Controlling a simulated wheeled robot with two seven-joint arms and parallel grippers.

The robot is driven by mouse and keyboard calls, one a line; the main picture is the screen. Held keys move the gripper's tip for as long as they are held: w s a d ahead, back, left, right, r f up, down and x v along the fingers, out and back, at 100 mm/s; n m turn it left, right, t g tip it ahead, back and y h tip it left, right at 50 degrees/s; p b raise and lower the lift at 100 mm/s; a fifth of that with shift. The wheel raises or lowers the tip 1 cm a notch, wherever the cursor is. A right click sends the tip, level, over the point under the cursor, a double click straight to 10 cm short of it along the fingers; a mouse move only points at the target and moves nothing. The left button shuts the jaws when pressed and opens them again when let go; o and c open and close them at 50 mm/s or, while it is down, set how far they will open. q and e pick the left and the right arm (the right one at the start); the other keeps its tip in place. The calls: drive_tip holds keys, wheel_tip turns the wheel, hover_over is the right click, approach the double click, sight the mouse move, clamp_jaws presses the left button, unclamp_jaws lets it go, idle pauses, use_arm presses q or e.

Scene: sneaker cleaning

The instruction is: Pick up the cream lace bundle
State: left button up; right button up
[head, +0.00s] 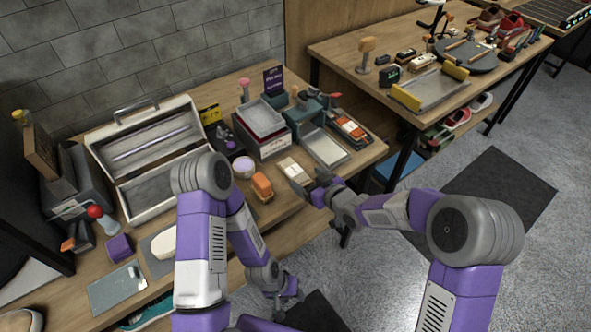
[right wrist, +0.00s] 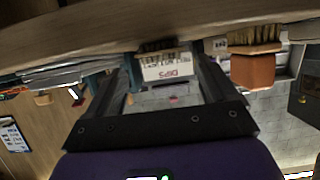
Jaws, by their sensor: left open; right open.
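A small cream block (head: 293,168) with printed lettering lies near the table's front edge; I cannot tell for sure that it is the cream lace bundle. My right gripper (head: 309,186) is open and empty just to its right. In the right wrist view, which looks upside down, the lettered block (right wrist: 165,66) shows between the two open fingers of that gripper (right wrist: 170,82), ahead of them and not gripped. My left gripper (head: 284,296) is open and empty, low in front of the table.
An orange brush (head: 262,186) stands just left of the cream block; it also shows in the right wrist view (right wrist: 253,70). A round purple-topped tin (head: 243,167) and a grey tray (head: 323,147) are nearby. An open toolbox (head: 143,115) stands further left.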

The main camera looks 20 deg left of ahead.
sight(297, 173)
drive_tip(key=b+x, duration=0.1)
drive_tip(key=x, duration=0.3)
drive_tip(key=shift+w+a, duration=0.1)
drive_tip(key=shift+a, duration=0.4)
drive_tip(key=shift+c, duration=0.4)
drive_tip(key=c, duration=1)
drive_tip(key=shift+c, duration=0.2)
